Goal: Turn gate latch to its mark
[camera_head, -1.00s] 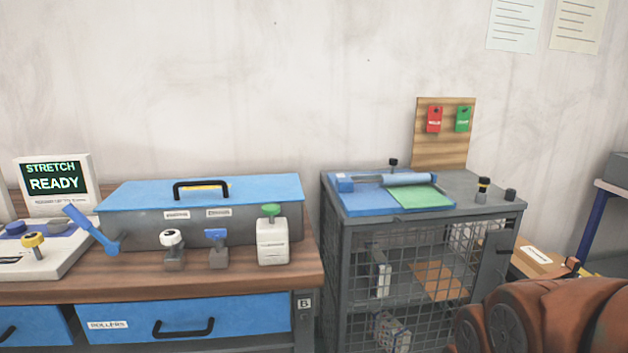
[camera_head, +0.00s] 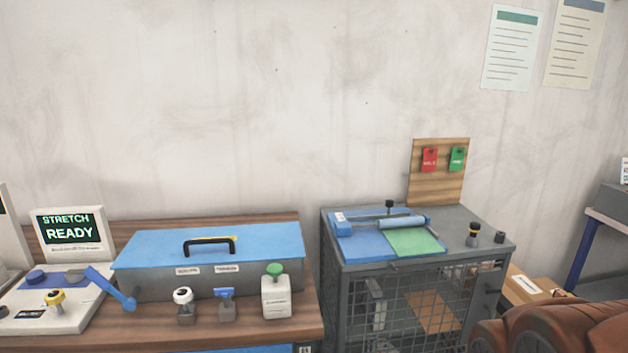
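A grey cage cabinet (camera_head: 341,290) with a wire mesh gate (camera_head: 405,308) stands right of the bench. A dark upright piece (camera_head: 493,283) sits at the gate's right edge; I cannot tell whether it is the gate latch, and I make out no mark. My gripper is not in view.
A blue lidded box (camera_head: 140,251) and several small knobbed tools stand on the wooden bench (camera_head: 130,335). A blue mat (camera_head: 358,243) with a roller and green sheet lies on the cabinet. Brown rounded forms (camera_head: 545,325) block the lower right.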

